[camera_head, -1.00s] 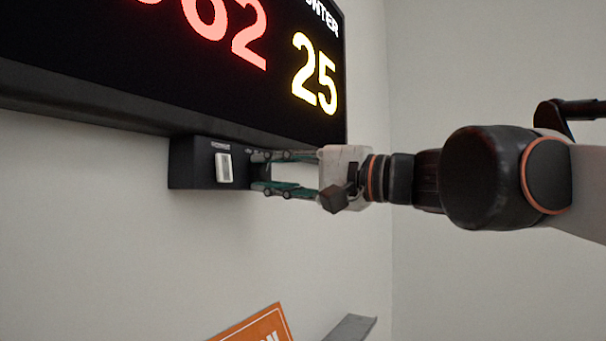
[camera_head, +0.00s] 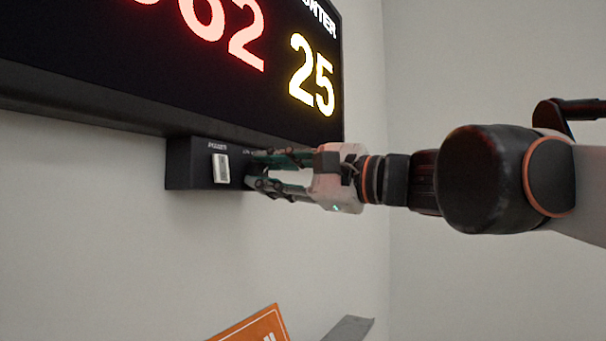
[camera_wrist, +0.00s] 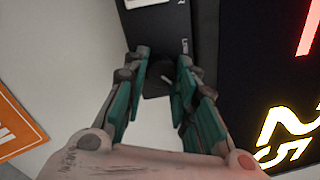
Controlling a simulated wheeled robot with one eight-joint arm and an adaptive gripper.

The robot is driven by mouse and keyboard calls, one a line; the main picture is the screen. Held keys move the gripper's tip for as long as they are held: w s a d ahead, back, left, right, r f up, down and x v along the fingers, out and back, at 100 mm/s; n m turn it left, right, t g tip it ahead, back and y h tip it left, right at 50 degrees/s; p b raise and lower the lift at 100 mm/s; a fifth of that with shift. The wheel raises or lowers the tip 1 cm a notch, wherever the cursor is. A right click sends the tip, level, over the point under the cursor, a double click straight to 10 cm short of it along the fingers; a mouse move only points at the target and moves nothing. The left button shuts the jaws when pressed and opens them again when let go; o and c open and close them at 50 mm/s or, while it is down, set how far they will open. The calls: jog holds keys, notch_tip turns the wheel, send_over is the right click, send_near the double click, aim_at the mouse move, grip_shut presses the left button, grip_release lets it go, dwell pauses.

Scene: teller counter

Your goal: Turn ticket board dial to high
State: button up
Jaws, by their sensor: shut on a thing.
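The ticket board (camera_head: 120,75) is a black wall display with a red number and a yellow 25. A black control box (camera_head: 190,165) hangs under it, with a white rocker switch (camera_head: 221,168) on its face. My gripper (camera_head: 250,170) is at the right part of that face. In the wrist view, the dark round dial (camera_wrist: 156,82) with a pale pointer mark lies between the fingertips (camera_wrist: 163,60), and the gripper is shut on it. The fingers hide the dial in the head view. Its scale labels are mostly hidden or too small to read.
An orange sign (camera_head: 255,328) and a grey ledge or panel edge (camera_head: 348,330) are low in the head view. The display's lower edge is just above my gripper. The wall below the box is clear.

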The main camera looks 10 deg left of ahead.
jog(key=o, duration=1.1)
jog(key=v, duration=1.2)
jog(key=shift+f, duration=0.1)
